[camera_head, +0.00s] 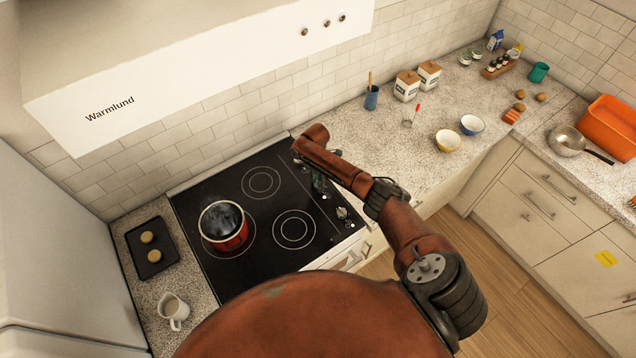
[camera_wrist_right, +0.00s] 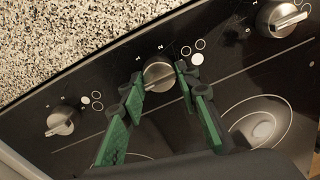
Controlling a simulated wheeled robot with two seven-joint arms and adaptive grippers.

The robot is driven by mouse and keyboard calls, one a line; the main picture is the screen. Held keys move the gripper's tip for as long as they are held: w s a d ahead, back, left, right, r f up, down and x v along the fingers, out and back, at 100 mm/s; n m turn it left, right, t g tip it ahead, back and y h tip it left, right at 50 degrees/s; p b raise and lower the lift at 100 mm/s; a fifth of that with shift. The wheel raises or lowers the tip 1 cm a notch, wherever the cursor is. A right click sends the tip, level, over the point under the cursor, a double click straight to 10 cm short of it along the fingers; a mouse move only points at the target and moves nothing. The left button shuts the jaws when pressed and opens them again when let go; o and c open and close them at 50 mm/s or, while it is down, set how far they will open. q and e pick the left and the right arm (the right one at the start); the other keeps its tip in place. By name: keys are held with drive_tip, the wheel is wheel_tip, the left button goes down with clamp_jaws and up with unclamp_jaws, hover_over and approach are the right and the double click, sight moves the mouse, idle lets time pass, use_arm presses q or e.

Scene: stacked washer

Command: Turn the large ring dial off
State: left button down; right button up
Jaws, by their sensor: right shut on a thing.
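The black cooktop (camera_head: 206,190) has a row of silver dials along its right side. In the wrist view a middle dial (camera_wrist_right: 158,76) sits between the green finger pads of my right gripper (camera_wrist_right: 161,80), which is shut on it. Two other dials show there, one at left (camera_wrist_right: 62,121) and one at right (camera_wrist_right: 281,18). Small ring marks are printed beside the dials. In the head view my right gripper (camera_head: 322,184) is over the dial strip, and my arm hides part of it. One dial (camera_head: 342,212) shows near the front. My left gripper is not in view.
A red pot (camera_head: 228,238) stands on a cooktop ring. A black tray (camera_head: 150,261) with two round pieces and a white jug (camera_head: 174,306) are left of it. Bowls, canisters and a blue cup (camera_head: 371,98) stand on the right counter. A white hood (camera_head: 190,84) hangs above.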

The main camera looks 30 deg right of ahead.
drive_tip(key=o, duration=1.2)
drive_tip(key=shift+w, duration=0.1)
drive_tip(key=shift+c, duration=0.2)
wheel_tip(320, 180, up, 12)
drive_tip(key=shift+w, duration=0.35)
